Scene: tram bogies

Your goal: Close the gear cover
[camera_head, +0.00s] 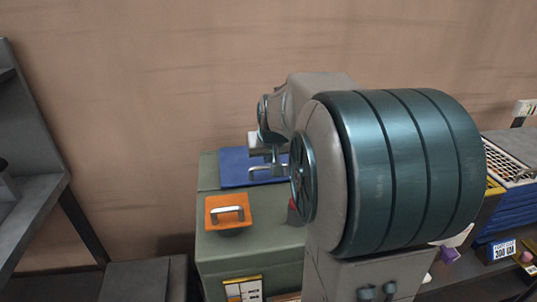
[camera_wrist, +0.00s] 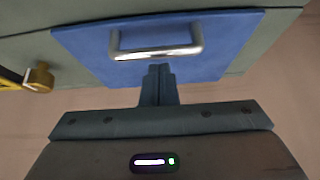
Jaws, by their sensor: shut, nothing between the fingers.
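A blue panel (camera_head: 232,165) with a metal handle is at the back of the green cabinet (camera_head: 250,250); I cannot tell whether it lies flush. In the wrist view the blue panel (camera_wrist: 85,45) fills the upper middle, with its silver bar handle (camera_wrist: 155,53) across it. My gripper (camera_wrist: 159,69) is shut and empty, its fingertips close to the handle's bar; I cannot tell if they touch. In the head view my gripper (camera_head: 265,170) is over the blue panel. No part is labelled as the gear cover.
A brass knob (camera_wrist: 40,77) shows at the left of the wrist view. A grey shelf (camera_head: 35,190) stands at the left. Blue crates (camera_head: 505,210) and small boxes are at the right. My arm hides the cabinet's right side. A brown wall rises behind.

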